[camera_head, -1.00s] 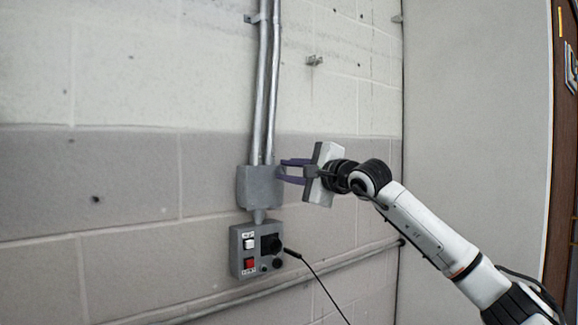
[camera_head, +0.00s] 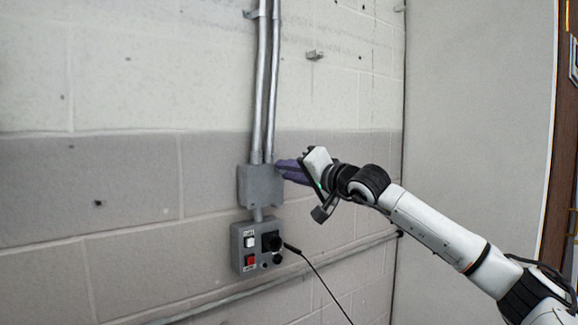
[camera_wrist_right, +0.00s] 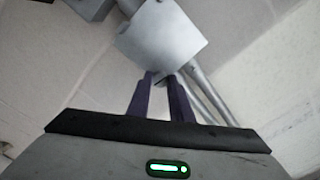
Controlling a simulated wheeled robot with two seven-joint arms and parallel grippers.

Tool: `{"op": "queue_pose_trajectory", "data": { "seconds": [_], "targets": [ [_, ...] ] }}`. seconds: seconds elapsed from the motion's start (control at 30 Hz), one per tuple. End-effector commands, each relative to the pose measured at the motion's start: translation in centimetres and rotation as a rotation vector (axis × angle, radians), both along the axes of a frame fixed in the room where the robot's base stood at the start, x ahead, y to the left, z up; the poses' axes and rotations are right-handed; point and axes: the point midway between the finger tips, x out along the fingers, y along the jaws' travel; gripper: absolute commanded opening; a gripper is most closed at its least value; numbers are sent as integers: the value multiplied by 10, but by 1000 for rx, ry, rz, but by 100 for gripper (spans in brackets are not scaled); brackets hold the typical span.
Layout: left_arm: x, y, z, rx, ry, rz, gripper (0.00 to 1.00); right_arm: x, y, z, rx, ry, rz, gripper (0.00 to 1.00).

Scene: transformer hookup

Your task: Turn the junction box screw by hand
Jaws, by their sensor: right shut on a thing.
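The grey junction box (camera_head: 260,185) is fixed to the wall below two metal conduits. It also shows at the top of the right wrist view (camera_wrist_right: 160,38). My right gripper (camera_head: 280,169) reaches it from the right, with its purple fingertips at the box's right side. In the wrist view its fingers (camera_wrist_right: 163,79) close on a small screw at the box's edge. The screw itself is mostly hidden between the fingertips. My left gripper is not in view.
A grey control box (camera_head: 257,247) with white and red switches and a plugged black cable (camera_head: 318,273) sits just below. Conduits (camera_head: 266,90) run up the wall from the junction box. A horizontal pipe (camera_head: 300,279) runs low along the wall. The wall to the left is clear.

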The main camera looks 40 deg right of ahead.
Motion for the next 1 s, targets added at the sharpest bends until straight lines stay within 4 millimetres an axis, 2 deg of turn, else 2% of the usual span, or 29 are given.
{"op": "queue_pose_trajectory", "data": {
  "seconds": [0.3, 1.0],
  "targets": [
    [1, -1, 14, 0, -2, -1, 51, 0, 1, 0, -300, 35, 2, 0],
    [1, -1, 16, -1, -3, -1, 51, 0, 0, -2, -936, 106, 1, 0]
  ]
}}
